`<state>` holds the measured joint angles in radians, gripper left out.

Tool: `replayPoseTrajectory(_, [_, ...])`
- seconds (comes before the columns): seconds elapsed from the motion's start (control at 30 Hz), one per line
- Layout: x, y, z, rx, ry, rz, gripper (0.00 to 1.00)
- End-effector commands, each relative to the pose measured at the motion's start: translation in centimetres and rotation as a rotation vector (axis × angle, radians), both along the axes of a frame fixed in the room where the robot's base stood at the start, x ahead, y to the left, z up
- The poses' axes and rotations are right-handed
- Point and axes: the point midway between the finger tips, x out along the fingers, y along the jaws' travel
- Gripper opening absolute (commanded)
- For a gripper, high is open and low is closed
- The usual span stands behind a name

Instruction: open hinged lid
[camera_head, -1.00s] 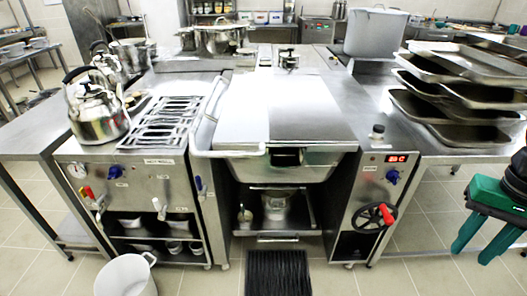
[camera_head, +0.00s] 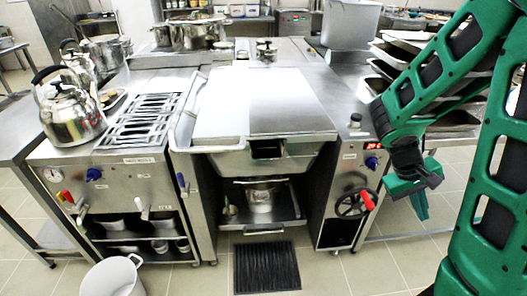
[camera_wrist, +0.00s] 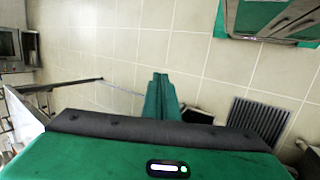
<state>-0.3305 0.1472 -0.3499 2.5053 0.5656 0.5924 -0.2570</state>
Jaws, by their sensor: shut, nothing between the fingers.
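The hinged lid (camera_head: 225,100) is a flat, wide steel cover. It lies closed over the tilting pan (camera_head: 290,158) in the middle of the cooking block. A pale bar handle (camera_head: 180,136) runs along its left side and bends around to the front corner. My gripper (camera_head: 421,205) hangs to the right of the block, beside the control panel and red-knobbed wheel, pointing down and apart from the lid. In the wrist view my gripper's green fingers (camera_wrist: 160,95) are together and empty over the tiled floor. The lid is not clearly seen in the wrist view.
Kettles (camera_head: 70,115) and a burner grate (camera_head: 140,120) are on the left. A handwheel (camera_head: 355,202) sticks out at front right. Stacked trays (camera_head: 385,70) stand behind my arm. A white pot (camera_head: 112,277) and a black floor grate (camera_head: 266,268) lie in front.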

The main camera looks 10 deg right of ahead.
Motion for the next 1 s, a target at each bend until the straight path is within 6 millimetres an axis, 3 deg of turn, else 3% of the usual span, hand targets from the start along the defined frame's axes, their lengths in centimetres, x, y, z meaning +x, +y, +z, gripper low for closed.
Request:
replayPoseTrajectory(0.33, [6.8, -0.2, -2.2, -0.335, 0.14, 0.367, 0.0])
replayPoseTrajectory(0.57, [12.1, 1.7, -2.2, -0.584, 0.224, 0.642, 0.0])
replayPoseTrajectory(0.77, [17.0, 5.5, -1.7, -0.82, 0.29, 0.896, 0.0])
replayPoseTrajectory(1.0, [22.1, 13.1, -1.1, -1.133, 0.367, 1.21, 0.0])
